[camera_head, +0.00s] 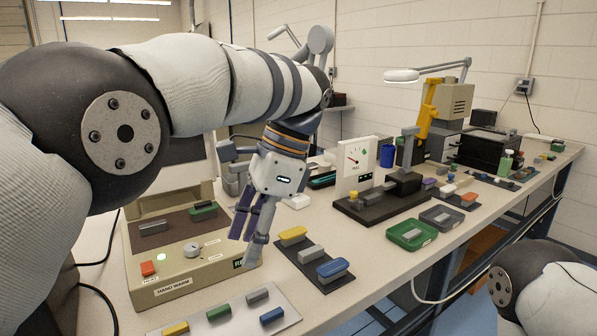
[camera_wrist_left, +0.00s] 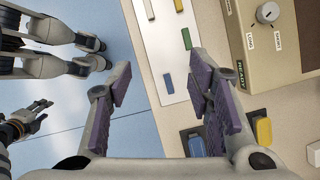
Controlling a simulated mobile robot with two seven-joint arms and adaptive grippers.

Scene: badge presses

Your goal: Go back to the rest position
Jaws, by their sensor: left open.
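My left gripper (camera_head: 246,238) hangs over the workbench, between the beige hand warm unit (camera_head: 190,265) and the dark mat (camera_head: 290,255) with yellow, grey and blue pieces. It is open and empty, with its purple-padded fingers pointing down. In the left wrist view its fingers (camera_wrist_left: 160,80) stand well apart, with nothing between them. My right arm (camera_head: 545,290) shows only in part at the lower right of the head view. In the left wrist view, what looks like my right gripper (camera_wrist_left: 36,115) is small at the left edge, over the blue floor; its jaw state is unclear.
A light plate (camera_head: 245,310) with several coloured pieces lies at the front edge. A gauge stand (camera_head: 355,165) stands on a dark base. Green (camera_head: 410,236) and grey (camera_head: 442,217) trays sit right of the mat. A lamp (camera_head: 402,76) hangs behind.

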